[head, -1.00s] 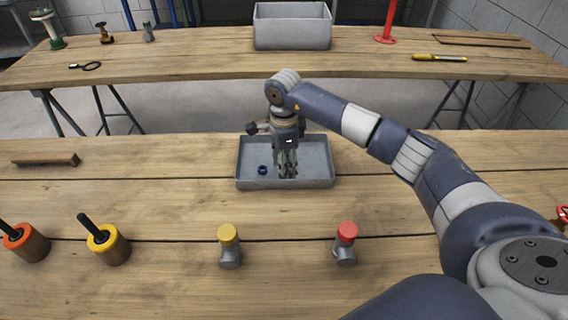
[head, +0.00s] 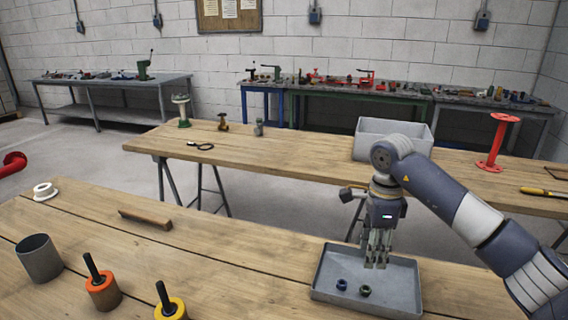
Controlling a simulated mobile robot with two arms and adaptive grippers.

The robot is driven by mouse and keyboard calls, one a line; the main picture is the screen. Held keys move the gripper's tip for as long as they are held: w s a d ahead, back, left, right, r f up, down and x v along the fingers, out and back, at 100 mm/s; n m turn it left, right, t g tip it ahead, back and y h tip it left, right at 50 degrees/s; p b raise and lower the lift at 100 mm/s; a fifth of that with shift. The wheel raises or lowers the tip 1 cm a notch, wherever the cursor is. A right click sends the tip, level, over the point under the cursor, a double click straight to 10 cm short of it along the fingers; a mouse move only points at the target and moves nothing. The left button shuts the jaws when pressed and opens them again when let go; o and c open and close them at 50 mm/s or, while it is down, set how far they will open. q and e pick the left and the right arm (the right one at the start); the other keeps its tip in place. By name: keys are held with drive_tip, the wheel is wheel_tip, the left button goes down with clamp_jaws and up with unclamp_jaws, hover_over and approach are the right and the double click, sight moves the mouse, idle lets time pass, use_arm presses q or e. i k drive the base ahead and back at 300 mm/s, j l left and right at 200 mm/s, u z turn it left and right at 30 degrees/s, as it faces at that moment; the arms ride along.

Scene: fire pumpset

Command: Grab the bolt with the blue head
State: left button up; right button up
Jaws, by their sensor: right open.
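A small blue ring-like piece (head: 342,284) lies in the shallow grey tray (head: 402,304) on the near table; I cannot tell whether it is a bolt head. A small dark green piece (head: 365,291) lies just right of it. No bolt with a clearly blue head shows. My right gripper (head: 376,264) points down over the tray, above and slightly right of both pieces, open, with nothing seen between its fingers. My left gripper is not in view.
An orange-topped cylinder (head: 103,292) and a yellow-topped cylinder (head: 171,309), each with a black rod, stand at front left beside a grey cup (head: 39,259). A wooden bar (head: 145,219) and white ring (head: 45,191) lie farther back. A grey bin (head: 365,140) stands on the table behind.

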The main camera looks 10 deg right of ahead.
sight(169, 310)
drive_tip(key=k+j, duration=0.3)
drive_tip(key=k, duration=0.15)
drive_tip(key=k+j, duration=0.65)
drive_tip(key=k, duration=0.25)
